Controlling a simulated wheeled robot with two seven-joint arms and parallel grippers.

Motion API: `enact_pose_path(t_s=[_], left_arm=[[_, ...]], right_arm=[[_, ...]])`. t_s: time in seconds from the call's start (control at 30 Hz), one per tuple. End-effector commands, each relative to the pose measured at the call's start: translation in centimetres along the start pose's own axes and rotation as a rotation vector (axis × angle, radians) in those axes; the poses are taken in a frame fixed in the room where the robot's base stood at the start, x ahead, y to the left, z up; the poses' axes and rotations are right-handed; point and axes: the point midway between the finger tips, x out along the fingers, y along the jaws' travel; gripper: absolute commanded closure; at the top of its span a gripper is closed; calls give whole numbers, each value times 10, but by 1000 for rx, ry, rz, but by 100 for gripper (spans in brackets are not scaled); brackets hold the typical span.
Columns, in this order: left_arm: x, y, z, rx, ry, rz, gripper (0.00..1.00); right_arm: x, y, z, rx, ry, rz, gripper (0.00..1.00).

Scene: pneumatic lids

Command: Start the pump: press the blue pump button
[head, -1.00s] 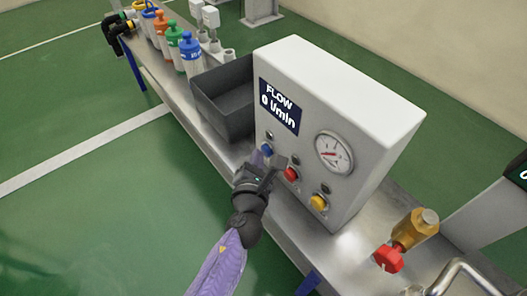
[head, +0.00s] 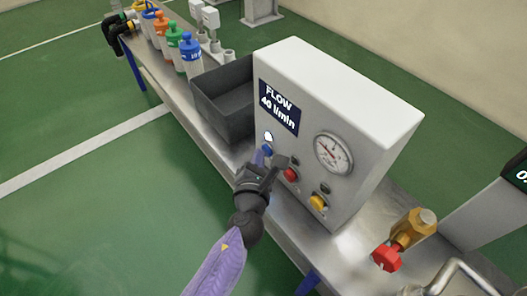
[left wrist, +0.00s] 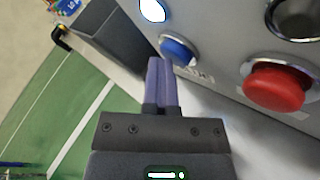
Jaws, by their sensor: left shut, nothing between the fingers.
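The blue pump button (head: 267,150) is on the front of the white control box (head: 345,85), left of the red button (head: 291,174) and the yellow button (head: 318,202). A lamp (head: 268,137) above the blue button glows white. The display (head: 279,107) reads FLOW 40 l/min. My left gripper (head: 261,160) is shut and empty, its tips just in front of the blue button. In the left wrist view the fingers (left wrist: 161,80) point at the blue button (left wrist: 178,50); whether they touch it I cannot tell. My right gripper is not in view.
A gauge (head: 333,153) is on the box front. A dark open bin (head: 222,105) stands left of the box on the metal bench (head: 190,112), with several coloured bottles (head: 190,55) beyond it. A brass valve with a red knob (head: 387,257) is at the right.

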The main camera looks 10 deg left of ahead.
Motion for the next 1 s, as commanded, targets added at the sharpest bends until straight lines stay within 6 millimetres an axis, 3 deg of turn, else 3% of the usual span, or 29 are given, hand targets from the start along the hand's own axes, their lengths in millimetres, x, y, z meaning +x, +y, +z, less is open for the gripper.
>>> enact_pose_path(t_s=[0.5, 0.9, 0.97, 1.0], left_arm=[[-41, 30, -30, 1, 3, -1, 100], [-42, 29, -32, -4, 5, -2, 100], [-44, 23, -42, -55, 33, -22, 100], [-49, 14, -59, -142, 81, -51, 100]], right_arm=[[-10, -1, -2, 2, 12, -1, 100], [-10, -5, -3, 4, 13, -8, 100], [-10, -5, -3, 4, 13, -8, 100], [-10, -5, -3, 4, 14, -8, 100]])
